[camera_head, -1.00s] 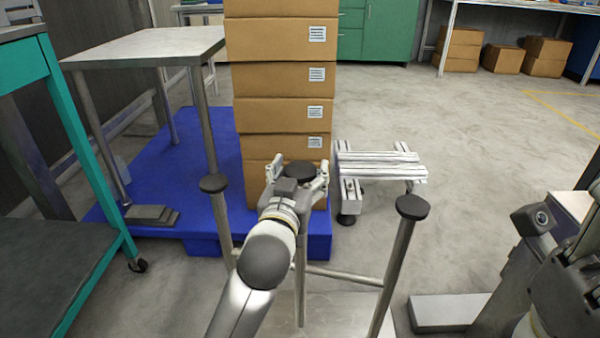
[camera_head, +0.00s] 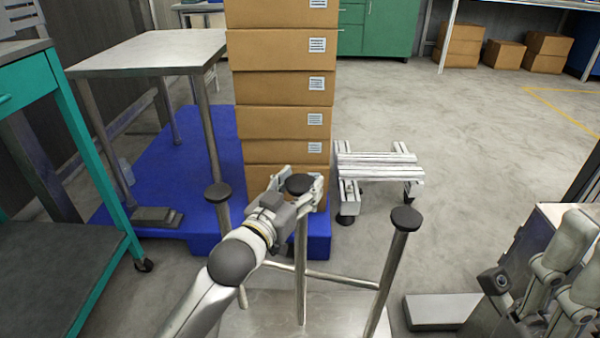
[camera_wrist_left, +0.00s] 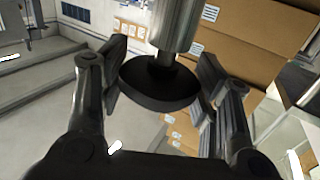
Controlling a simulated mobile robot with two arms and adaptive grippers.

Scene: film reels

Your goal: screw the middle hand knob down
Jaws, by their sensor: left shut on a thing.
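The middle hand knob (camera_head: 299,183) is a dark round disc on top of an upright metal post (camera_head: 301,265). My left gripper (camera_head: 301,186) is shut on this knob, with one finger on each side. In the left wrist view the black knob (camera_wrist_left: 158,88) sits between the fingers, with the metal post above it in the picture. Whether a gap lies under the knob cannot be told. My right gripper (camera_head: 570,262) is at the lower right edge, apart from the posts and partly cut off; its jaw opening is unclear.
Similar dark knobs cap the left post (camera_head: 217,193) and the right post (camera_head: 405,218). A stack of cardboard boxes (camera_head: 285,92) stands on a blue pallet (camera_head: 190,185) behind the gripper. A low slatted stand (camera_head: 378,167) is to the right. Open floor lies beyond it.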

